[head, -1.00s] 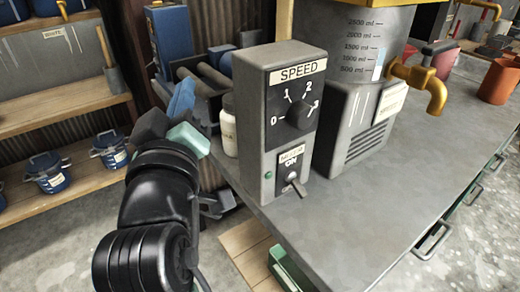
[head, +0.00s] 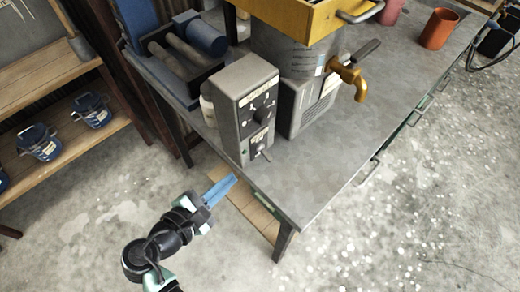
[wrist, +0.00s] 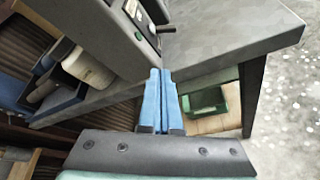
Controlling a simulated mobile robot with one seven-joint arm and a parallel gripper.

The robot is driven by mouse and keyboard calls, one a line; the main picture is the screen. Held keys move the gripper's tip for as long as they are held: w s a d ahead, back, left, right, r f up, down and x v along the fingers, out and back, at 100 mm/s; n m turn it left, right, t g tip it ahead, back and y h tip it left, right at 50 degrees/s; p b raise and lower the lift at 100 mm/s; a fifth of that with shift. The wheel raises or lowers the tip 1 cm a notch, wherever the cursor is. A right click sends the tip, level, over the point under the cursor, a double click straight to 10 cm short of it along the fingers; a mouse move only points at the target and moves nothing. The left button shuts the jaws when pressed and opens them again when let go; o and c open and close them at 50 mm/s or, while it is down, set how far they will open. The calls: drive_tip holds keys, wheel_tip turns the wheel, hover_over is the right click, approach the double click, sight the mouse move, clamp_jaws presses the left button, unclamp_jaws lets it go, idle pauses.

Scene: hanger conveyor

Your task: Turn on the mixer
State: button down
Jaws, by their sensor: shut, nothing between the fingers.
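The mixer's grey control box (head: 245,112) stands on the metal table's near corner, with a speed dial (head: 262,116) and a small switch lever (head: 266,155) low on its front. A grey mixer body (head: 303,104) with a brass tap stands behind it to the right. In the wrist view the lever (wrist: 166,29) sticks out from the box (wrist: 98,38). My gripper (head: 234,179) has blue fingers, shut and empty, just off the table's corner and apart from the lever. The fingertips (wrist: 160,71) lie below the lever in the wrist view. The lever's exact setting is too small to tell.
The metal table (head: 345,160) is bare in front of the mixer. A white bottle (wrist: 88,66) stands beside the control box. A green crate (wrist: 203,103) sits under the table. Floor at front left is clear.

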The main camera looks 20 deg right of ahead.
sight(260, 172)
drive_tip(key=s, duration=0.1)
drive_tip(key=n, duration=0.1)
drive_tip(key=s+h+p, duration=0.1)
drive_tip(key=shift+s+d+r+g, duration=0.25)
drive_tip(key=shift+s+r+g, duration=0.05)
drive_tip(key=shift+d, duration=0.1)
drive_tip(key=x, duration=1)
